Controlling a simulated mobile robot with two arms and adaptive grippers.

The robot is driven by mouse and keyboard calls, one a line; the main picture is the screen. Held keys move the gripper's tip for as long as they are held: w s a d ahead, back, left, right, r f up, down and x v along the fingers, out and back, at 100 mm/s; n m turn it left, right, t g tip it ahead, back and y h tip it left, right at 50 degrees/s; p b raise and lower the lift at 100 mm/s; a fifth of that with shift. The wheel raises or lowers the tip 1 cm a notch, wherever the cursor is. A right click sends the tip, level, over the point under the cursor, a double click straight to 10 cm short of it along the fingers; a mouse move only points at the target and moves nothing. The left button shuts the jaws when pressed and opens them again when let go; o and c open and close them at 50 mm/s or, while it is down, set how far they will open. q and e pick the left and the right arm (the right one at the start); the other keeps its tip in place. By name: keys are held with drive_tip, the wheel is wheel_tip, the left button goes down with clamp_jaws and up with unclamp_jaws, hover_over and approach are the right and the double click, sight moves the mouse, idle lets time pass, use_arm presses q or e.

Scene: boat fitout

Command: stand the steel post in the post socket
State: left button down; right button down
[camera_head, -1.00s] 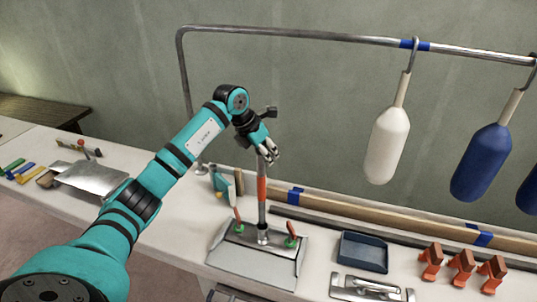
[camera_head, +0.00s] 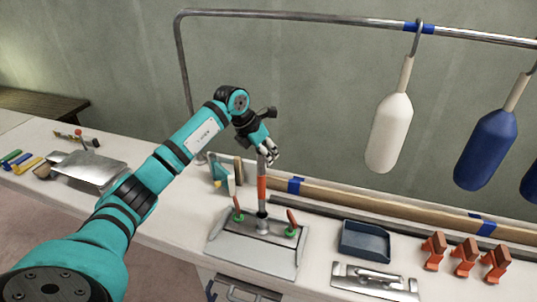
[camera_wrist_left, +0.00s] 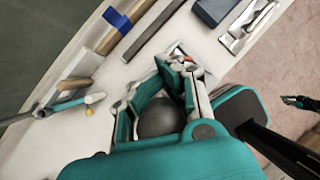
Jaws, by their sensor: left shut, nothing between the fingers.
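The steel post (camera_head: 262,189), grey with an orange-red band, stands about upright. Its foot is in the post socket (camera_head: 262,221) on a grey base plate (camera_head: 252,253). Red-handled clamps with green parts stand on both sides of the socket. My left gripper (camera_head: 269,154) is at the post's upper end, its fingers shut with nothing between them; the post's top is partly hidden behind it. In the left wrist view its teal fingers (camera_wrist_left: 172,88) surround a dark round shape that I cannot identify. A small dark shape at that view's right edge may be my right gripper (camera_wrist_left: 302,102).
A blue tray (camera_head: 363,246), a metal handled tool (camera_head: 375,281) and orange clamps (camera_head: 466,258) lie to the right on the bench. Long strips (camera_head: 350,205) run behind. White (camera_head: 388,133) and blue (camera_head: 485,150) fenders hang from a rail (camera_head: 300,14).

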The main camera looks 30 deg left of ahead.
use_arm(q)
drive_tip(key=c, duration=2)
unclamp_jaws()
drive_tip(key=shift+r, duration=0.1)
drive_tip(key=shift+c, duration=0.2)
drive_tip(key=o, duration=0.6)
drive_tip(key=shift+o, duration=0.2)
